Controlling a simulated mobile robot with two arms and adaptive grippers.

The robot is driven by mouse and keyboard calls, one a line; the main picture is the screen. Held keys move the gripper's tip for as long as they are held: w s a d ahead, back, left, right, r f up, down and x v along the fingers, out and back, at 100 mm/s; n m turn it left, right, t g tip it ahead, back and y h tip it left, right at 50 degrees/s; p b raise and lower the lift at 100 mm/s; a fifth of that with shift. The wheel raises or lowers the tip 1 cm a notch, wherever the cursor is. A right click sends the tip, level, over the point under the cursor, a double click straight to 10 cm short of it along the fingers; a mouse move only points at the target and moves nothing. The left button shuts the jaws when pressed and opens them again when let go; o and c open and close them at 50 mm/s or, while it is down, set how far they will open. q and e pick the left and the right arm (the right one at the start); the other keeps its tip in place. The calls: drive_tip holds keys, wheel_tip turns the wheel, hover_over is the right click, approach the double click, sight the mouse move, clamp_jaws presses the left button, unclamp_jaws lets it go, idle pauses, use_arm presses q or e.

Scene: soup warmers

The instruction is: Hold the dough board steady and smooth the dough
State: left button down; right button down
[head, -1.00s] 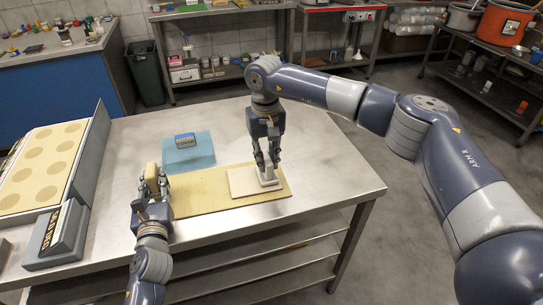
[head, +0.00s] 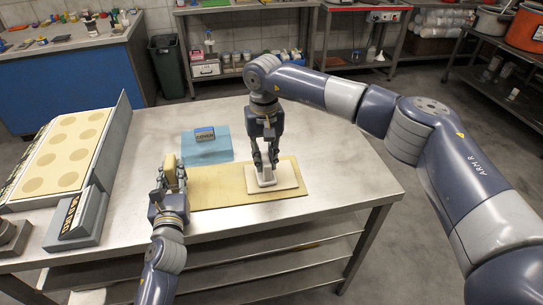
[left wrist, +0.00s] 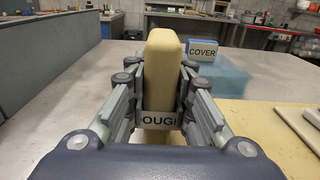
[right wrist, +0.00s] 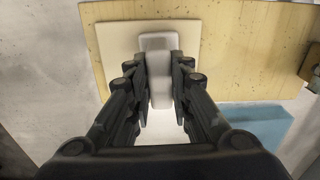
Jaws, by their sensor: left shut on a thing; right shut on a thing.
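The tan dough board (head: 215,190) lies flat on the steel table. Its upright end block (left wrist: 162,70), with lettering reading "OUGH", stands between the fingers of my left gripper (head: 172,180), which is shut on it. A flat, pale square of dough (head: 288,182) lies on the board's right part; it also shows in the right wrist view (right wrist: 115,45). My right gripper (head: 265,165) points down over the dough, shut on a white smoother (right wrist: 157,75). The smoother appears to rest on the dough. My fingers hide part of it.
A blue translucent sheet (head: 207,153) with a box marked "COVER" (head: 205,134) lies behind the board. A tray with round marks (head: 60,155) and a grey labelled block (head: 78,218) stand at left. The table's right side (head: 350,170) is clear.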

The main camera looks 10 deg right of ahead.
drive_tip(key=shift+a+f, duration=0.2)
drive_tip(key=shift+a, duration=1.75)
drive_tip(key=shift+w+a, duration=0.15)
drive_tip(key=shift+w, duration=0.1)
drive_tip(key=shift+w+d+r, duration=0.1)
drive_tip(key=shift+d+r, duration=0.1)
drive_tip(key=shift+d, duration=0.7)
drive_tip(key=shift+d+f, duration=0.2)
drive_tip(key=shift+d, duration=0.65)
drive_tip(key=shift+d+f, duration=0.15)
drive_tip(key=shift+d, duration=0.65)
drive_tip(key=shift+s+d+r, duration=0.1)
drive_tip(key=shift+d+r, duration=0.05)
drive_tip(key=shift+d, duration=0.8)
drive_tip(key=shift+s+d+r, duration=0.1)
drive_tip(key=shift+d, duration=0.8)
drive_tip(key=shift+d+f, duration=0.25)
drive_tip(key=shift+d, duration=0.95)
drive_tip(key=shift+a+r, duration=0.15)
drive_tip(key=shift+a, duration=1.05)
drive_tip(key=shift+a+r, duration=0.1)
drive_tip(key=shift+a, duration=1.1)
drive_tip(key=shift+a+f, duration=0.15)
drive_tip(key=shift+a, duration=1.1)
drive_tip(key=shift+w+a+r, duration=0.1)
drive_tip(key=shift+a, duration=0.6)
drive_tip(key=shift+w+a+r, duration=0.1)
drive_tip(key=shift+a, duration=0.6)
drive_tip(key=shift+a+f, duration=0.1)
drive_tip(key=shift+a, duration=0.4)
